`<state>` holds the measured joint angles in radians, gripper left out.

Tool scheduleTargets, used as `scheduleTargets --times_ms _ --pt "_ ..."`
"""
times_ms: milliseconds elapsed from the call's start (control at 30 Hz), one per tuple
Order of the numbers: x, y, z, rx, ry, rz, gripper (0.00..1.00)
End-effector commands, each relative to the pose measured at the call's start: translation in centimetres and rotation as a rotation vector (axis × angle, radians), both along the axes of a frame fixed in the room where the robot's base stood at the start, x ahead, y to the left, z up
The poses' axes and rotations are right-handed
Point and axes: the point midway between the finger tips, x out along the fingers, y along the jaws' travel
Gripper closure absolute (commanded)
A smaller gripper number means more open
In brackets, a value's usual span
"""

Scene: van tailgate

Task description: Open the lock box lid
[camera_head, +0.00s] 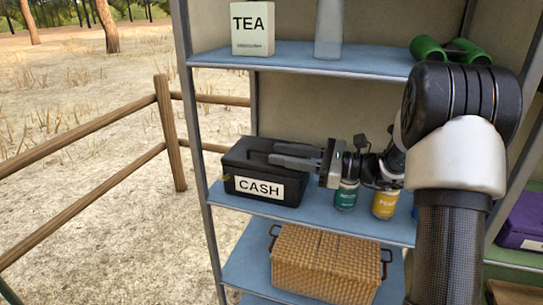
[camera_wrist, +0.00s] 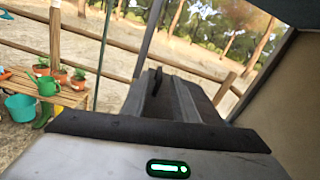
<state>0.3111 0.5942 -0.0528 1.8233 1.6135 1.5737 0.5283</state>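The lock box is a black box (camera_head: 238,163) with a white CASH label on its front, on the left end of the blue middle shelf. Its lid looks down. My gripper (camera_head: 272,153) reaches in from the right, with its two grey fingers over the right part of the lid. The fingers look parted, with a dark gap between them. I cannot tell whether they touch the lid. In the wrist view my gripper's body, with a green light, fills the bottom. A dark shape beyond it has a raised piece; I cannot tell box from fingers there.
A teal can (camera_head: 346,195) and a yellow can (camera_head: 384,204) stand under my wrist on the middle shelf (camera_head: 305,217). A TEA tin (camera_head: 253,30) is on the shelf above, a wicker basket (camera_head: 322,266) below. A shelf post (camera_head: 199,130) stands left of the box.

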Motion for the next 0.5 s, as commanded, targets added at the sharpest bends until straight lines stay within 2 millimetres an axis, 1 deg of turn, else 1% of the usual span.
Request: scheduleTargets --times_ms 33,200,333,500 --pt "0.3 0.9 -0.1 -0.001 -0.001 0.003 0.74" --pt "1.0 2.6 0.0 0.000 0.000 0.001 0.74" --pt "1.2 3.2 0.0 0.000 0.000 0.001 0.74" --pt "1.3 3.2 0.0 0.000 0.000 0.000 0.74"
